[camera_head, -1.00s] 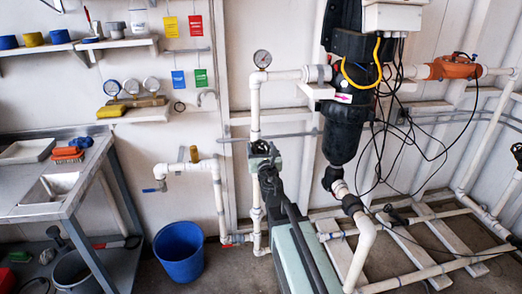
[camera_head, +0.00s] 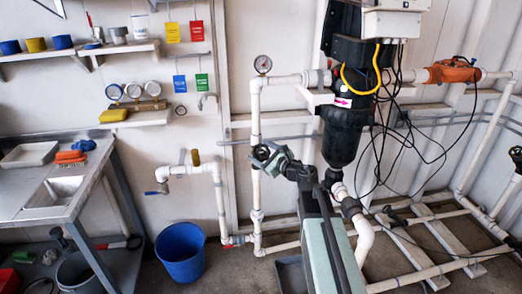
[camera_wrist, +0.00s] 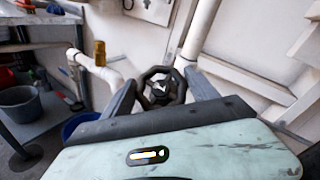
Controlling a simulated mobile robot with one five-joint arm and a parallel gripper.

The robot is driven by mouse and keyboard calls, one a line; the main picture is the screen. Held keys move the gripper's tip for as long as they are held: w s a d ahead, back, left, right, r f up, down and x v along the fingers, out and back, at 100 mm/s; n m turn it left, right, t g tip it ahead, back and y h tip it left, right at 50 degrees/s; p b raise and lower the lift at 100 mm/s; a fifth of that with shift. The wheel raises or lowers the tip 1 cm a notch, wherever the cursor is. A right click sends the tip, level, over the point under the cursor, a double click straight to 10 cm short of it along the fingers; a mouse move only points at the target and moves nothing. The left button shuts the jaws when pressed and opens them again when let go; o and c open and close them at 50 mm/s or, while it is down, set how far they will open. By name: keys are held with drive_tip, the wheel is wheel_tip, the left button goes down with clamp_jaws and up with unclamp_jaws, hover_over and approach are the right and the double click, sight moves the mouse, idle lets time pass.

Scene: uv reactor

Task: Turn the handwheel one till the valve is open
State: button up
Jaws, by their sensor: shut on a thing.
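A black handwheel (camera_wrist: 162,88) with several spokes sits between the two fingers of my gripper (camera_wrist: 161,93) in the wrist view. The fingers lie at the left and right of its rim, and my gripper is shut on it. In the head view the handwheel (camera_head: 262,154) is on the white vertical pipe (camera_head: 256,190) below the gauge, partly hidden by my gripper (camera_head: 270,158), which reaches it from the right. The valve's inside is hidden, so its opening does not show.
A black filter housing (camera_head: 342,135) with loose cables stands right of my gripper. A blue bucket (camera_head: 180,252) is on the floor at the lower left. A metal sink bench (camera_head: 85,200) stands at the left. White pipes (camera_head: 425,280) run low at the right.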

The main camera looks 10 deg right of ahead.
drive_tip(key=shift+n+g+y, duration=0.4)
drive_tip(key=shift+n+g, duration=0.1)
drive_tip(key=shift+n, duration=0.3)
drive_tip(key=o, duration=1)
drive_tip(key=shift+s, duration=0.1)
drive_tip(key=p+v, duration=0.1)
drive_tip(key=v, duration=0.6)
drive_tip(key=shift+s+d+p, duration=0.25)
drive_tip(key=shift+s+p, duration=0.05)
